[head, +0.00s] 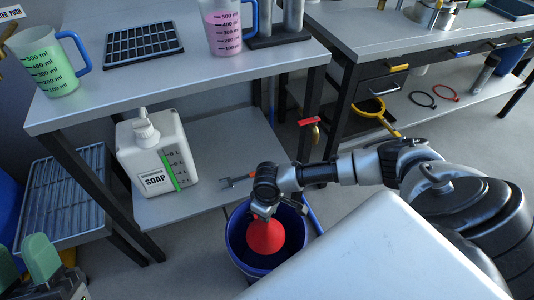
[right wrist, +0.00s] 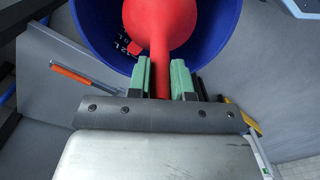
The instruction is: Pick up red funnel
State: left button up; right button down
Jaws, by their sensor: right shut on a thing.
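The red funnel (head: 265,237) is at the mouth of a blue bucket (head: 235,245), its wide cone over the bucket's inside. My right gripper (head: 262,212) is above the bucket and shut on the funnel's narrow stem. In the right wrist view the funnel (right wrist: 160,25) has its stem between the two green finger pads of my right gripper (right wrist: 160,80). The blue bucket's rim (right wrist: 88,30) shows around the cone. My left gripper (head: 22,260) is at the lower left edge of the head view, its green pads apart and nothing seen between them.
A white soap jug (head: 152,155) stands on the lower shelf (head: 215,165) beside the bucket. An orange-handled tool (head: 238,179) lies near the shelf's edge. A bench (head: 185,85) above carries measuring jugs and a black rack.

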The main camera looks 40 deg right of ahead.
jog(key=shift+r+p, duration=3.2)
jog(key=shift+r, duration=0.4)
jog(key=shift+w, duration=0.1)
